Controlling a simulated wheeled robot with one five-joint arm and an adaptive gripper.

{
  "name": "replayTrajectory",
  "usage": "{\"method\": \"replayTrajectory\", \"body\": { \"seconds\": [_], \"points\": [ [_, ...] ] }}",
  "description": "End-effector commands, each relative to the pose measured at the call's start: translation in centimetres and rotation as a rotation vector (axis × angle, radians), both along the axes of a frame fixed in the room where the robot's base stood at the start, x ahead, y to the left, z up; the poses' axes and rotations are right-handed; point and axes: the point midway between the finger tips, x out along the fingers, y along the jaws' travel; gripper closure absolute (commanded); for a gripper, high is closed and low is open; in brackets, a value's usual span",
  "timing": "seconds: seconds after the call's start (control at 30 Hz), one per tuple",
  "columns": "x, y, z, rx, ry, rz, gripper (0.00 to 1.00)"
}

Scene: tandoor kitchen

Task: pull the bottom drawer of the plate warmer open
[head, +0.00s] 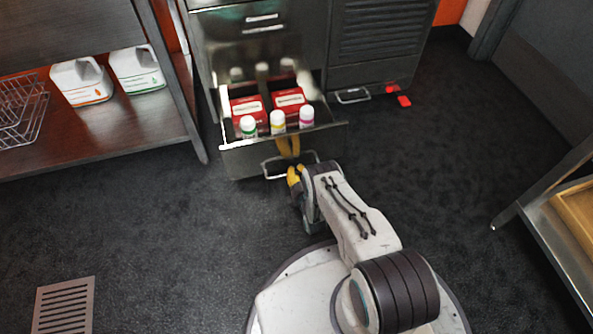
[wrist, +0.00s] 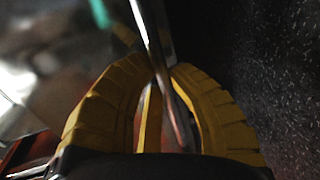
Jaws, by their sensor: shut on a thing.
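The bottom drawer (head: 240,160) of the steel cabinet stands pulled out towards me, with its inside showing. It holds red boxes (head: 290,101) and small white-capped bottles (head: 278,122). Its bar handle (head: 268,169) is on the front face. My gripper (head: 293,174) is at this handle, its yellow fingers closed around the bar. In the wrist view the metal handle bar (wrist: 152,35) runs between the fingertips of my gripper (wrist: 163,80). Part of the handle is hidden by the fingers.
An upper drawer with a handle (head: 262,18) is shut. To the right is a louvred unit (head: 385,30) with a low handle (head: 352,96) and red pieces (head: 403,100) by it. A shelf with white jugs (head: 81,82) stands left, a table (head: 570,210) right.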

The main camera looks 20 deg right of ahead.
Motion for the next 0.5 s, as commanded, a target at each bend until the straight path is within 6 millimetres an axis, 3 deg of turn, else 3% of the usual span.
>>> {"method": "replayTrajectory", "body": {
  "seconds": [0.27, 0.5],
  "points": [
    [-3.5, 0.0, 0.2, 0.0, 0.004, 0.0, 1.0],
    [-3.7, 0.1, 0.0, 0.0, 0.001, 0.001, 1.0]
  ]
}}
